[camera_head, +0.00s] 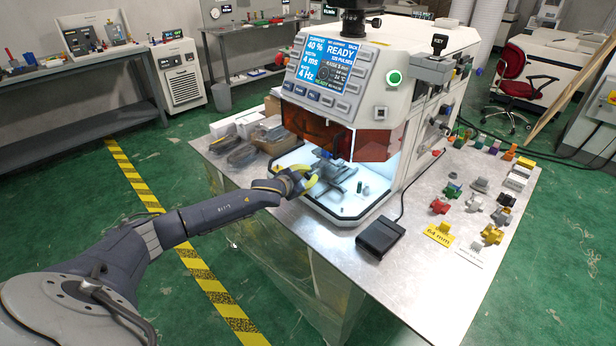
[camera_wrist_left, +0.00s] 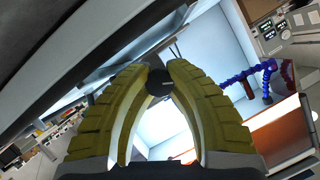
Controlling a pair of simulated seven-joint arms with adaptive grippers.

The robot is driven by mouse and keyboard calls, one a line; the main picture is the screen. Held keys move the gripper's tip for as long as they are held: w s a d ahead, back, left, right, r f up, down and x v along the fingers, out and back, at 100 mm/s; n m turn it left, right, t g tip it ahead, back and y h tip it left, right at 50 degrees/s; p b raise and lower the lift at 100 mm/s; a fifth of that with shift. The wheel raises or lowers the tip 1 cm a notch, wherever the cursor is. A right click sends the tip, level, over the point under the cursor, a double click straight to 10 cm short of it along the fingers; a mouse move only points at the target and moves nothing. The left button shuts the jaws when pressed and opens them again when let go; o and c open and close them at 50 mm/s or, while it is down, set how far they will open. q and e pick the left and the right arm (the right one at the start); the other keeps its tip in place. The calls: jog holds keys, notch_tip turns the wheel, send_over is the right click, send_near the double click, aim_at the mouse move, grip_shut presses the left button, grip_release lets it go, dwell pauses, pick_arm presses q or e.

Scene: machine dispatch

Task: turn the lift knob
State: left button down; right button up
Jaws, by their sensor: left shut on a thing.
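My left gripper (camera_head: 311,181) reaches from the left to the front opening of the white machine (camera_head: 425,85). Its yellow fingers also show in the left wrist view (camera_wrist_left: 160,84). They are shut on a small round black knob (camera_wrist_left: 159,83), with a finger on each side of it. In the head view I cannot make out the knob behind the fingers. Behind the gripper, a grey stage (camera_head: 341,170) stands in the lit chamber. My right gripper is not in view.
The machine's screen (camera_head: 333,62) reads READY. An orange window (camera_head: 318,133) hangs above the chamber. A black foot pedal (camera_head: 380,237) lies on the metal table (camera_head: 318,240). Several coloured parts and a yellow 64 mm label (camera_head: 439,235) are at the right.

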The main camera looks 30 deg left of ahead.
pick_arm(q)
jog(key=shift+w+r, duration=0.1)
jog(key=shift+r, duration=0.25)
jog(key=c, duration=1.6)
grip_release()
jog(key=shift+c, duration=0.2)
jog(key=o, duration=0.5)
jog(key=shift+f, duration=0.25)
jog(key=shift+o, duration=0.2)
jog(key=d+v, duration=0.1)
jog(key=v, duration=1.1)
jog(key=shift+a, duration=0.4)
jog(key=shift+o, duration=0.2)
